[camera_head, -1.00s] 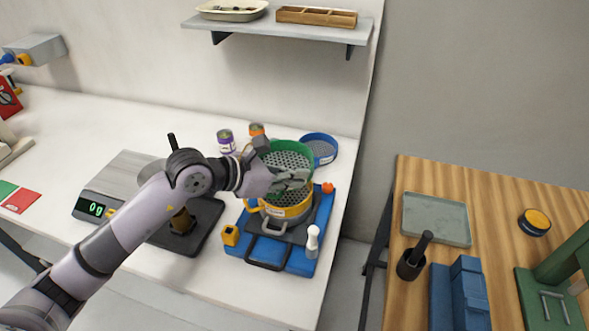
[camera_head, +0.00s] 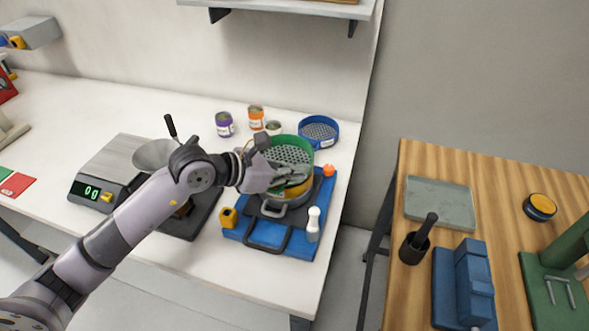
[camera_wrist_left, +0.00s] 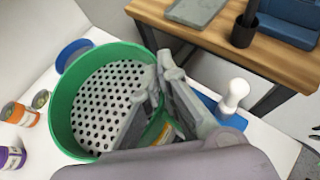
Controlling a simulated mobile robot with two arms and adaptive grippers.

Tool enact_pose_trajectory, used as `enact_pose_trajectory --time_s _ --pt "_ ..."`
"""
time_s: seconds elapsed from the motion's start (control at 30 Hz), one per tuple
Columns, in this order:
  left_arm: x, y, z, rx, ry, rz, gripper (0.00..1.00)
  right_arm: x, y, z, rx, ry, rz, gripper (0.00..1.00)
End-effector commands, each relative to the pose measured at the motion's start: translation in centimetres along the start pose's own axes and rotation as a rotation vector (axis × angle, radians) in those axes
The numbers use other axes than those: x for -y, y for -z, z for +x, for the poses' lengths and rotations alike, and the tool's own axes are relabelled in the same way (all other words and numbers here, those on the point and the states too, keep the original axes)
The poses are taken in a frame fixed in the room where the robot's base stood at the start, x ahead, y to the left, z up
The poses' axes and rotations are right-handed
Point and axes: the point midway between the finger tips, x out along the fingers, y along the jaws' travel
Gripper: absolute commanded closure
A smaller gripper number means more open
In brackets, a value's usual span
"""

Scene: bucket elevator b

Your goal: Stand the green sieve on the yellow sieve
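The green sieve (camera_head: 305,146), with a perforated grey floor, is over the yellow sieve (camera_head: 297,190) in the head view. The green sieve overlaps and hides much of the yellow one; I cannot tell whether they touch. My left gripper (camera_head: 290,178) is at the near side of the green sieve. In the left wrist view, its fingers (camera_wrist_left: 158,98) straddle the wall of the green sieve (camera_wrist_left: 63,110), one inside and one outside, and look closed on it. A little of the yellow sieve (camera_wrist_left: 160,131) shows below the fingers. My right gripper is not in view.
The yellow sieve stands on a blue machine base (camera_head: 265,232) with a white-topped knob (camera_head: 313,222). A blue sieve (camera_head: 319,131) and several cans, one purple (camera_head: 224,124), stand behind. A scale (camera_head: 108,172) is left. A wooden table (camera_head: 500,185) is right, beyond a gap.

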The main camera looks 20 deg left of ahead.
Motion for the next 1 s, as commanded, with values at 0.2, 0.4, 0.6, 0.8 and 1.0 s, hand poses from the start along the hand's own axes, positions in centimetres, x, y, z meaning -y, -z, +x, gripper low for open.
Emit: enact_pose_trajectory --time_s 0.2,0.4,0.6,0.8,1.0 --pt "-0.01 0.44 0.25 0.001 0.000 0.001 1.00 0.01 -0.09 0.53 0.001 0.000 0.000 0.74" --pt "-0.01 0.80 0.44 0.001 0.000 0.001 1.00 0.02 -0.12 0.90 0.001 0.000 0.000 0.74" --pt "-0.01 0.84 0.45 0.001 0.000 0.001 0.90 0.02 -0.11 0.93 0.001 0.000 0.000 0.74" --pt "-0.01 0.85 0.45 0.000 0.000 0.000 0.77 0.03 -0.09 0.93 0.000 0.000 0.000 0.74" --pt "0.00 0.86 0.46 0.000 0.000 0.000 0.72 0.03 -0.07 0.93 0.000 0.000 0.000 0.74"
